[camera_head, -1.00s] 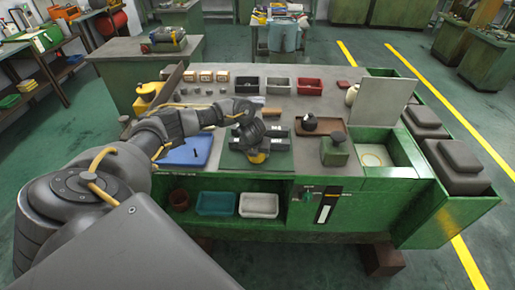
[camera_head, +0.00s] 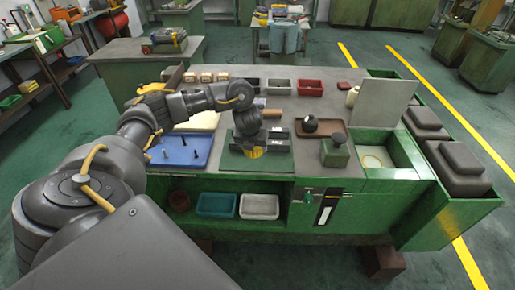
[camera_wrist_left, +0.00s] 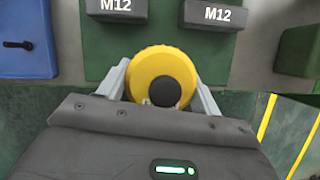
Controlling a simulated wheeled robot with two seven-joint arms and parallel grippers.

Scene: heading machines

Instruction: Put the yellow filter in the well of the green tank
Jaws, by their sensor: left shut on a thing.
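The yellow filter (camera_head: 254,153) is on or just above the green mat (camera_head: 236,160) at the front middle of the bench. In the left wrist view it is a round yellow body (camera_wrist_left: 160,68) with a dark centre. My left gripper (camera_head: 250,140) points down over it and is shut on it, one finger on each side. I cannot tell whether the filter touches the mat. The green tank (camera_head: 404,150) is at the bench's right end, its lid (camera_head: 383,102) standing up. Its pale round well (camera_head: 371,160) is open and looks empty. My right gripper is not in view.
Grey blocks marked M12 (camera_wrist_left: 120,8) lie just behind the filter. A blue tray (camera_head: 180,152) with bolts is left of the mat.

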